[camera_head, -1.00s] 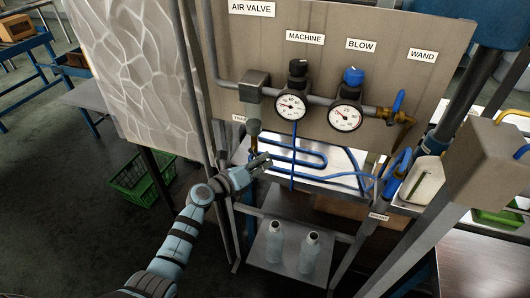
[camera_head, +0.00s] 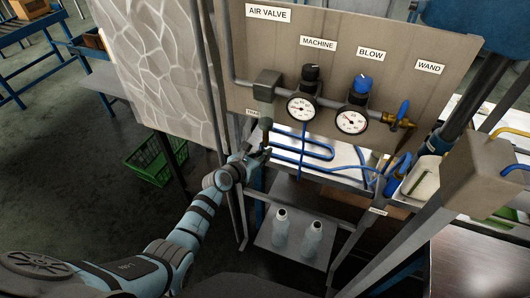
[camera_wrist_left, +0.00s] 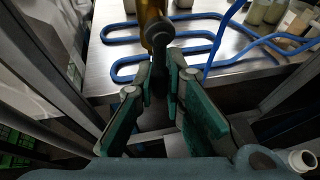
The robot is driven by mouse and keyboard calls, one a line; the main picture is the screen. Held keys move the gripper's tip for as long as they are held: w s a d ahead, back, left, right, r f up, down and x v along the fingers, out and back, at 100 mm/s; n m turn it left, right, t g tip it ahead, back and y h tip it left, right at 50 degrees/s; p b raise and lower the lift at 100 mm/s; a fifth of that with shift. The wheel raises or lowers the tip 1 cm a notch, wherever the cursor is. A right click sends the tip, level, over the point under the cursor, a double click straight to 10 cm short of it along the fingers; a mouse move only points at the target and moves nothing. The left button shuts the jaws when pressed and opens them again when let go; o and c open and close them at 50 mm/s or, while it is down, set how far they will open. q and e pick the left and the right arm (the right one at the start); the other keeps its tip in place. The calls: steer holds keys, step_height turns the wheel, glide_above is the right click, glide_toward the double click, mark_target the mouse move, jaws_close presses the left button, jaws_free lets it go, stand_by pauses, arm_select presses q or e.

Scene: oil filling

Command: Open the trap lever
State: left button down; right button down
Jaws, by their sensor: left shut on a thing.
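The dark trap lever (camera_head: 266,124) hangs below the grey valve box, beside a partly hidden label. In the left wrist view the lever (camera_wrist_left: 159,45) is a dark piece with a round joint under a brass body (camera_wrist_left: 152,14). My left gripper (camera_head: 262,150) reaches up to it from below. In the left wrist view its green-padded fingers (camera_wrist_left: 160,85) are on both sides of the lever's lower part and shut on it. The lever's lower end is partly hidden between the fingers. My right gripper is not in view.
A metal table (camera_wrist_left: 240,62) with coiled blue hose (camera_head: 300,150) lies just behind the lever. Gauges and labels are on the panel (camera_head: 240,65) above. Bottles (camera_head: 281,228) stand on a lower shelf. A green crate (camera_head: 155,160) is on the floor at left.

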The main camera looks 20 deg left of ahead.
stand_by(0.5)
arm_select(q)
steer(key=c, duration=1.7)
jaws_free()
steer(key=shift+a, duration=0.1)
steer(key=shift+o, duration=0.2)
steer(key=v, duration=1.2)
